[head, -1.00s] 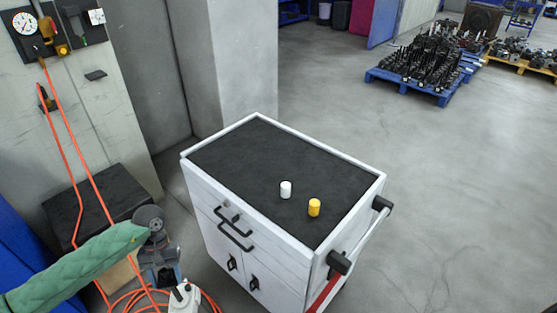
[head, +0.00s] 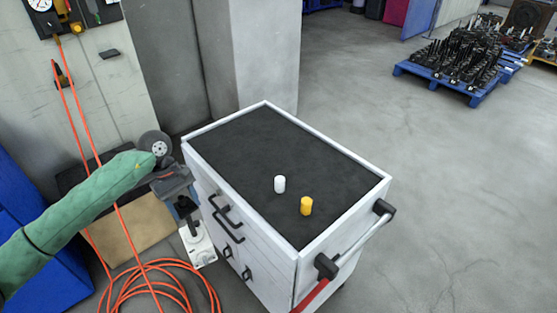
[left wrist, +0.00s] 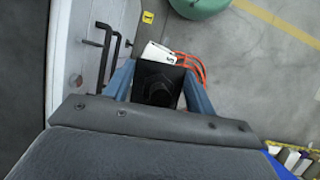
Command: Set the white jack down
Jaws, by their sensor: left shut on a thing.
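The white jack (head: 199,247) has a white base and a dark upper part. My left gripper (head: 186,208) is shut on its dark upper part and holds it, base down, beside the left side of the white cart (head: 283,252). In the left wrist view the blue fingers (left wrist: 160,88) stand on either side of the jack's black block, with its white base (left wrist: 156,53) showing beyond. The cart's black top (head: 245,150) carries a white cylinder (head: 280,184) and a yellow cylinder (head: 306,206). My right gripper is not in view.
Orange hose (head: 165,285) lies coiled on the floor below the jack. Dark handles (head: 222,212) stick out of the cart's side close to my left gripper. The cart top is clear apart from the two cylinders. A blue pallet (head: 440,83) stands far off.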

